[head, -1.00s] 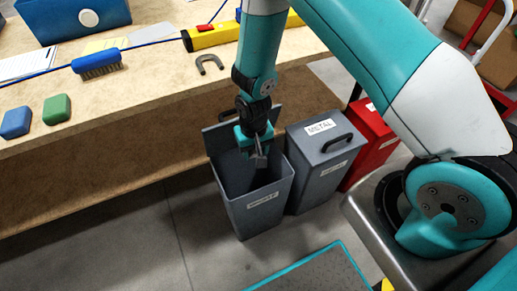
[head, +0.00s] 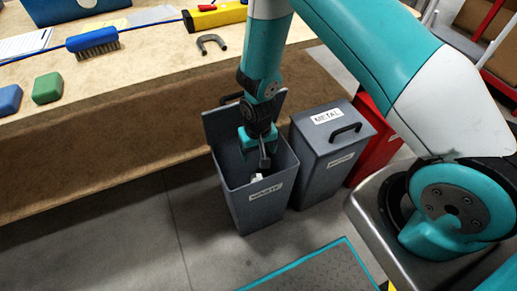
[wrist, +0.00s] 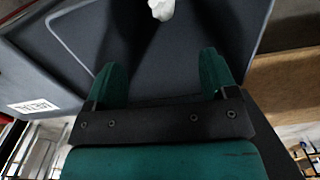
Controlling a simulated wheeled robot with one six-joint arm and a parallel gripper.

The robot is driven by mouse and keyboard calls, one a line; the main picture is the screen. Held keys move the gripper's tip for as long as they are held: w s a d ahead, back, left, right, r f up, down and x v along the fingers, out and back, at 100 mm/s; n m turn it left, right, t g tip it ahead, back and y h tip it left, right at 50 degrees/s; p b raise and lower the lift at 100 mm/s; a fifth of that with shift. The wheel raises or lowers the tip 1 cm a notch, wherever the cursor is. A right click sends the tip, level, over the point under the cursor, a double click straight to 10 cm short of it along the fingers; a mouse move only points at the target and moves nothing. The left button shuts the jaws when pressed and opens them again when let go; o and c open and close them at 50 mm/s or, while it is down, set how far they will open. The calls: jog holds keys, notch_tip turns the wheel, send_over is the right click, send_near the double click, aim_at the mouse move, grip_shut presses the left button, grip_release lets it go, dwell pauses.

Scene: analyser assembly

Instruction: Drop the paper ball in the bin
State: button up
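The open grey bin (head: 268,208) labelled WASTE stands on the floor, its lid tilted up at the back. My gripper (head: 262,162) points down into the mouth of this bin. In the wrist view my gripper (wrist: 162,72) has its two green fingers spread wide with nothing between them. The white paper ball (wrist: 161,9) is beyond the fingertips, apart from them, against the dark bin interior. In the head view the paper ball (head: 257,177) shows just below the gripper, inside the bin's outline. I cannot tell whether it rests on anything.
A closed grey bin (head: 322,165) labelled METAL stands close on the right, with a red bin (head: 378,145) beyond it. The workbench (head: 130,75) runs behind, holding a blue brush (head: 93,42), a horseshoe-shaped piece (head: 211,43) and blocks. Floor is clear at the front left.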

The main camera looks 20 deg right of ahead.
jog(key=shift+r, duration=0.1)
notch_tip(320, 180, up, 17)
jog(key=p, duration=0.3)
jog(key=shift+r, duration=0.1)
dwell(0.4)
jog(key=s+r+p, duration=0.5)
jog(key=r+p, duration=0.2)
jog(key=r, duration=0.1)
jog(key=shift+r, duration=0.1)
dwell(0.5)
